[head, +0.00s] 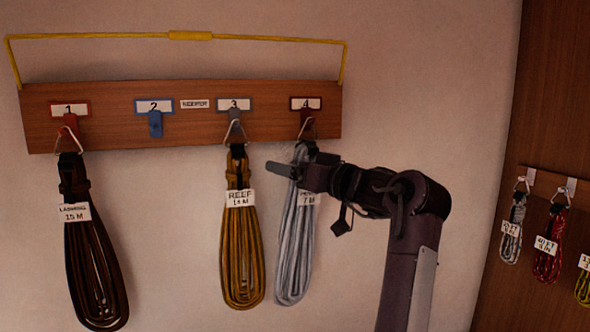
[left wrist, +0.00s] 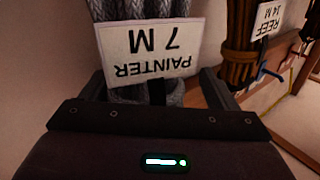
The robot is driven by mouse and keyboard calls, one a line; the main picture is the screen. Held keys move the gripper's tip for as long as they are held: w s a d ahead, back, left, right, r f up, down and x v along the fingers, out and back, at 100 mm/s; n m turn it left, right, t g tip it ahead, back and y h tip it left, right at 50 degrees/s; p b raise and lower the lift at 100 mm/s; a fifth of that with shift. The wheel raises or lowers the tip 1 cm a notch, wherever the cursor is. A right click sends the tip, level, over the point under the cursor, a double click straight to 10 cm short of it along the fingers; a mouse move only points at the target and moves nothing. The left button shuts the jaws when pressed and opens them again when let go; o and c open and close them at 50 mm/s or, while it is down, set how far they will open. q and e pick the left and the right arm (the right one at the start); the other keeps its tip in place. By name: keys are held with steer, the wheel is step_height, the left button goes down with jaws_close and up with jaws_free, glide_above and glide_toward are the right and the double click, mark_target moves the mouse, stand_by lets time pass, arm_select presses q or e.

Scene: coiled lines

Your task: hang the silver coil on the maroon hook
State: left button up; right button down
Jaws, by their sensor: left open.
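The silver coil (head: 294,250) hangs below the maroon hook (head: 306,115) under plate 4, at the right end of the wooden board. Its metal ring appears to loop over that hook. Its tag reads PAINTER 7 M and fills much of the left wrist view (left wrist: 150,48), upside down. My left gripper (head: 300,172) is at the coil's top, just below the ring. Its open fingers stand on either side of the coil in the left wrist view (left wrist: 155,88). The gripper hides part of the coil's upper end and tag. My right gripper is not in view.
The brown coil (head: 92,250) hangs on red hook 1 and the golden REEF coil (head: 242,250) on grey hook 3, close left of my gripper. Blue hook 2 (head: 155,124) is empty. A yellow bar (head: 190,36) spans above the board. Small coils (head: 548,245) hang at right.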

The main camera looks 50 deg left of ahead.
arm_select(q)
steer(key=shift+f, duration=0.2)
steer(key=shift+d+b, duration=0.25)
steer(key=shift+b, duration=0.05)
steer(key=d+b, duration=0.3)
steer(key=d, duration=0.4)
steer(key=shift+w+d+b, duration=0.15)
steer(key=shift+w+b, duration=0.05)
steer(key=shift+b, duration=0.1)
